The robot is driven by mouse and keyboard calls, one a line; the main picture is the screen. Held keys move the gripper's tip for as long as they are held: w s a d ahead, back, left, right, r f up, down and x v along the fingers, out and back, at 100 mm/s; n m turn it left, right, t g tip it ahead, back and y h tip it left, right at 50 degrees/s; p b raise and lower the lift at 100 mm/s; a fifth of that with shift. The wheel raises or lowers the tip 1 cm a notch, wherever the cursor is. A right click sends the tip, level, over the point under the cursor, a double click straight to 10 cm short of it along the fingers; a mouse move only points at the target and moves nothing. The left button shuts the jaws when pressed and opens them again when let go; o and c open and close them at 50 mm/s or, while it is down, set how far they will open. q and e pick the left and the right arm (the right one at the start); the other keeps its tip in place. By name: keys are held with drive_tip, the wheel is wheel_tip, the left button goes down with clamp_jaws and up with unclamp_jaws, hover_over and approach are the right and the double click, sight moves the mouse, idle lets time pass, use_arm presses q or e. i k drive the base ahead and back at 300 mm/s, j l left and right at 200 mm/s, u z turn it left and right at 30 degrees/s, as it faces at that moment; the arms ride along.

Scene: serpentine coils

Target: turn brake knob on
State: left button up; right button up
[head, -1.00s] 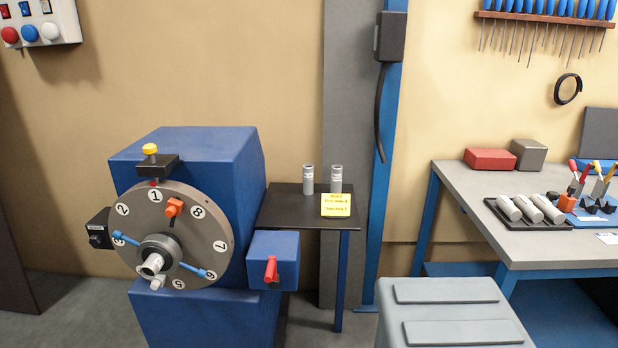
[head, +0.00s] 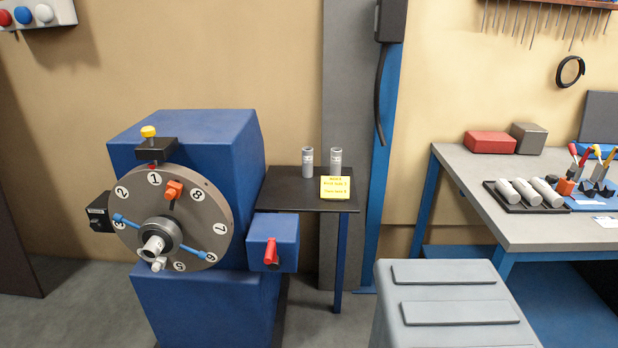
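A blue machine (head: 185,138) carries a grey numbered disc (head: 206,212) on its front. A black box (head: 99,212) with a small dark knob sits at the disc's left edge. A yellow knob (head: 149,132) stands on a black block above the disc. A red lever (head: 270,253) is on a small blue box (head: 286,230) to the right. I cannot tell which of these is the brake knob, as no label for it is readable. Neither of my grippers is in view.
A dark side table (head: 290,200) holds two grey cylinders (head: 308,163) and a yellow note (head: 334,187). A grey cabinet (head: 440,285) stands front right, before a workbench (head: 465,180). Open floor (head: 75,315) shows at the left.

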sight(95, 224)
drive_tip(key=u, duration=1.35)
